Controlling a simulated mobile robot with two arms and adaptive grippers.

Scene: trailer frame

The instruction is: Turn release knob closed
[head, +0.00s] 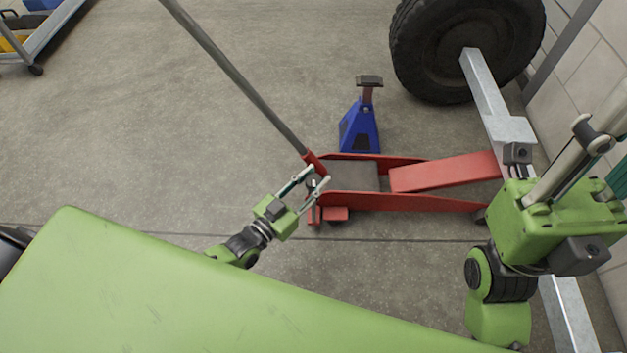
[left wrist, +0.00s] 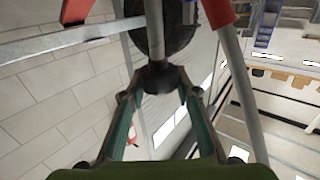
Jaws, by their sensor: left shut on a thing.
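The red floor jack (head: 420,203) stands on the floor in the head view, with its long grey handle (head: 235,75) rising up and left from a red socket. My left gripper (head: 308,180) is at the handle's base. In the left wrist view, its two teal-lined fingers (left wrist: 160,88) close on a dark round knob (left wrist: 158,76), which I take as the release knob. A grey rod stands in line above the knob. The knob is hidden by the fingers in the head view. My right gripper (head: 592,140) is partly in view at the right edge, empty as far as seen, its tips cut off.
A blue jack stand (head: 360,125) stands behind the jack. A tyre (head: 468,45) and the grey trailer frame (head: 490,95) are at the right, near a tiled wall (head: 590,65). A cart (head: 40,40) is at the far left. The left floor is clear.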

